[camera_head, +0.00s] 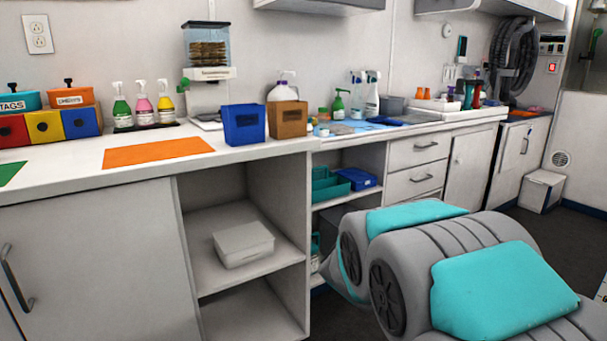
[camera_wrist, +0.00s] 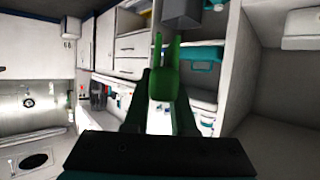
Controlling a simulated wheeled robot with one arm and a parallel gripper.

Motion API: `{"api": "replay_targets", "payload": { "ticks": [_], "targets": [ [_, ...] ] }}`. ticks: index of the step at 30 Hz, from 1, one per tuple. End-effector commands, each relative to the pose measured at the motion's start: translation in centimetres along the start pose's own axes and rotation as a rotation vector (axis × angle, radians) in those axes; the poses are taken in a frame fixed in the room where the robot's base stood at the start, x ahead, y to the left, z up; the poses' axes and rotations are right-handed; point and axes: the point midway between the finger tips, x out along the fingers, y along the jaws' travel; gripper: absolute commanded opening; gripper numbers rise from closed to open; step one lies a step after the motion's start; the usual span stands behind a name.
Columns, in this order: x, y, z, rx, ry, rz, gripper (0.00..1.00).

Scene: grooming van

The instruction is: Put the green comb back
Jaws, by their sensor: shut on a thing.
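The green comb (camera_wrist: 164,82) is in the wrist view, upright in the picture, with two prongs pointing up and its lower part between the dark fingers. My gripper (camera_wrist: 163,108) is shut on it. The comb looks held in the air, clear of any surface. In the head view the comb and my gripper's fingers cannot be made out; my grey and teal arm fills the lower right.
On the counter (camera_head: 60,185) stand a blue holder (camera_head: 243,125), a brown holder (camera_head: 287,120), several pump bottles and an orange mat (camera_head: 158,151). Open shelves below hold a white box (camera_head: 243,244), a teal bin (camera_head: 329,186) and a blue box (camera_head: 357,179).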

Motion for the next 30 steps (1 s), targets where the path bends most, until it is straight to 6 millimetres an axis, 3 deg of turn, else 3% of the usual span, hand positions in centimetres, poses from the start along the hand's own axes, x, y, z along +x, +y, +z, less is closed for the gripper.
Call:
{"api": "replay_targets", "payload": {
  "ticks": [4,20,26,30],
  "targets": [
    [-0.2,1.1,0.4,0.01,0.003,0.02,0.0],
    [0.0,1.3,0.7,0.007,0.002,0.023,0.0],
    [1.1,1.7,2.1,0.003,-0.004,0.004,0.0],
    [2.7,2.1,4.2,-0.01,-0.008,-0.032,0.0]
  ]
}}
